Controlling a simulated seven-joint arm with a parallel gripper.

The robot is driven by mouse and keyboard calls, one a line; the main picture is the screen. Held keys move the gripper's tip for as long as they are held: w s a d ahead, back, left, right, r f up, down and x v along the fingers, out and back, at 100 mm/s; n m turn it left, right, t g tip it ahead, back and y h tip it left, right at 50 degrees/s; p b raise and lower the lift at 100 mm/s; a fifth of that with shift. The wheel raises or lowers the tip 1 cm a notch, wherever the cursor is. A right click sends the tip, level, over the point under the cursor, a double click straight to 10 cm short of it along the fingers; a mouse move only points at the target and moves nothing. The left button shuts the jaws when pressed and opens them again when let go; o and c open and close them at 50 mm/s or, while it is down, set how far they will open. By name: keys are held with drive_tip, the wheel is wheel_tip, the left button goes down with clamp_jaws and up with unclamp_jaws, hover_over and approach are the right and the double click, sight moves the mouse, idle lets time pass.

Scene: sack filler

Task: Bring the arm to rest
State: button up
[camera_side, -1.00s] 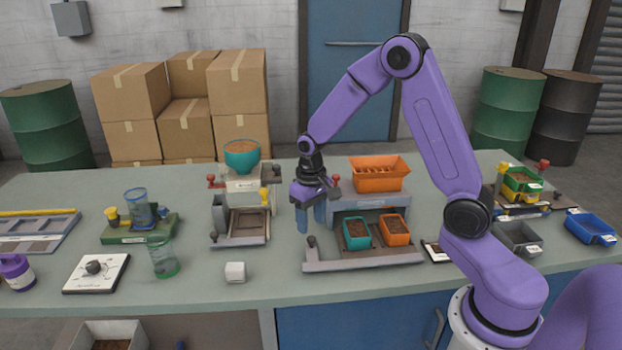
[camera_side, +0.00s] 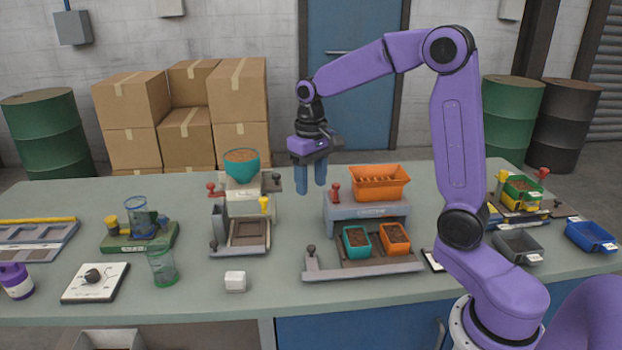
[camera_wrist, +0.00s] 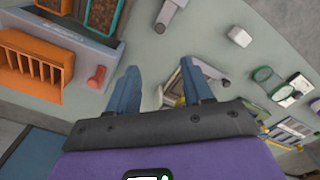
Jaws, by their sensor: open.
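My gripper (camera_side: 310,174) hangs fingers-down in the air above the back of the bench, between the teal-bowl filler and the orange-hopper filler. Its two blue fingers are apart, with nothing between them. The orange hopper (camera_side: 379,184) is to the right of my gripper and lower. The teal bowl (camera_side: 242,165) with brown fill is to its left.
A teal bin (camera_side: 356,241) and an orange bin (camera_side: 395,237) with brown fill stand under the hopper. A white cube (camera_side: 235,281) lies near the front edge. A clear green-based cup (camera_side: 162,266) and a dial board (camera_side: 95,282) are at left. A blue bin (camera_side: 591,236) is at right.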

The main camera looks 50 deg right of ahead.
drive_tip(key=s+a+n, duration=0.7)
drive_tip(key=s+a, duration=0.2)
drive_tip(key=s, duration=0.4)
drive_tip(key=s+f+n, duration=0.3)
drive_tip(key=s+n, duration=0.3)
drive_tip(key=s, duration=0.9)
drive_tip(key=shift+a+f+n, duration=0.15)
drive_tip(key=shift+f+n, duration=0.05)
drive_tip(key=shift+n, duration=0.2)
idle(0.5)
